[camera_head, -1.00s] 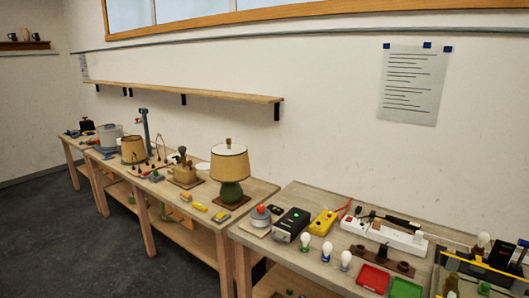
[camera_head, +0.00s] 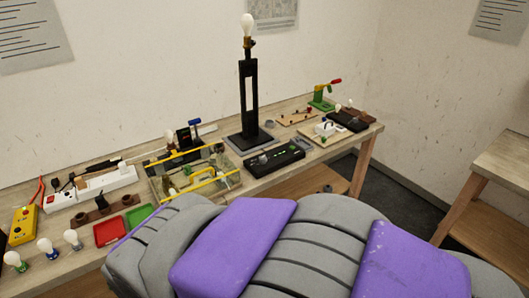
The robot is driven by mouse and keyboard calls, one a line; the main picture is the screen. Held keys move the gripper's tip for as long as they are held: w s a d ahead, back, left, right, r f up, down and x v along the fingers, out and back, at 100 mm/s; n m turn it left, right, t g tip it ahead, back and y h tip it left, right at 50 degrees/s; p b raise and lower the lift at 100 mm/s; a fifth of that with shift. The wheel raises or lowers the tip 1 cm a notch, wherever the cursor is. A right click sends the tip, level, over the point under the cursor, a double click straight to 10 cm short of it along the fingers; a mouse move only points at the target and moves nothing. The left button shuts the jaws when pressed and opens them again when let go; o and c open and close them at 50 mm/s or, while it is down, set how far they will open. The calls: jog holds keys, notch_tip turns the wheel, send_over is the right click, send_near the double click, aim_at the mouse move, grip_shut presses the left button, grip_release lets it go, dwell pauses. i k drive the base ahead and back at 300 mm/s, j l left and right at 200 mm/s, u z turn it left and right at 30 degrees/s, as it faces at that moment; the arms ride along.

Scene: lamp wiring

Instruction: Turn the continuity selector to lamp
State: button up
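I cannot tell for sure which device carries the continuity selector. A black box (camera_head: 274,159) with small controls on its top lies in front of a tall black lamp stand (camera_head: 248,95) with a bare bulb (camera_head: 247,24) on top. A yellow box (camera_head: 23,224) with small coloured round parts lies near the left edge of the picture. Labels and knob positions are too small to read. My own grey and purple body part fills the lower foreground and hides part of the bench's front. My gripper is not in view.
The bench (camera_head: 330,148) holds a white power strip (camera_head: 100,187), a red tray (camera_head: 109,231), a green tray (camera_head: 139,215), several bulbs, a yellow-barred frame (camera_head: 190,170) and a green stand with a red handle (camera_head: 323,95). Another table (camera_head: 505,165) stands right, across a floor gap.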

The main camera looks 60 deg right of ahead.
aim_at(263, 159)
jog(key=z, duration=2)
jog(key=i+u, duration=0.5)
jog(key=i, duration=0.4)
